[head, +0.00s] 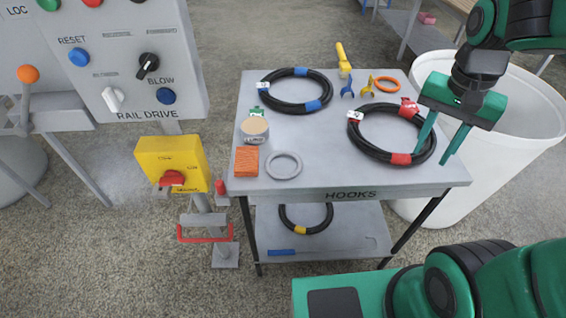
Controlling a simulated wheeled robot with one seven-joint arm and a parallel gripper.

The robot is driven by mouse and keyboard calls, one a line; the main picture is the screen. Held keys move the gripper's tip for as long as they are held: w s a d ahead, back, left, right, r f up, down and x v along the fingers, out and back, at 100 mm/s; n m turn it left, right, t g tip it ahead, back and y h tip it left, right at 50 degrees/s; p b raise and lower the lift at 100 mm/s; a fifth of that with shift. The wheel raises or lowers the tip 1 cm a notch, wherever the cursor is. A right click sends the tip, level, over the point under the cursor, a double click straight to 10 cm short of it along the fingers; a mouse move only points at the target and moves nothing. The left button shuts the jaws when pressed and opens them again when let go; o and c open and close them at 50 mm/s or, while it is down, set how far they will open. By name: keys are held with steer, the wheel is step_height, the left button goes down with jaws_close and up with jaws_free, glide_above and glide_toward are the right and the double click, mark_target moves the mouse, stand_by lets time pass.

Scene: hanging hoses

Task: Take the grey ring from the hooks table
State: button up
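The hooks table (325,183) is a grey table with "HOOKS" on its front edge. The small grey ring (284,176) lies flat near the table's front left, just right of an orange block (247,160). My gripper (433,157) has its two green fingers spread apart and pointing down. It appears over the table's right side, by the coiled black hose with red bands (392,163), and nothing shows between its fingers. It is well to the right of the grey ring. Whether it touches the hose cannot be told.
A second black hose coil with blue bands (296,107), a tin (254,130), an orange ring (387,84) and a yellow tool (343,60) lie on the table. A control panel (125,60) and yellow switch box (172,163) stand left. A white bin (515,140) stands right.

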steer(key=w+a+f+m, duration=0.1)
steer(key=w+a, duration=0.3)
steer(key=a, duration=0.3)
steer(key=w+a+f+m, duration=0.1)
steer(key=w+a, duration=0.2)
steer(key=a, duration=0.5)
steer(key=m, duration=0.2)
glide_toward(290, 173)
steer(key=shift+s+f+y, duration=0.35)
steer(key=shift+f+y, duration=0.05)
steer(key=shift+f, duration=0.5)
steer(key=shift+w+d+f, duration=0.15)
steer(key=shift+f, duration=1.4)
steer(key=shift+w+d+f, duration=0.1)
steer(key=shift+w+f, duration=0.05)
steer(key=shift+f, duration=1.4)
steer(key=shift+c, duration=0.7)
jaws_close()
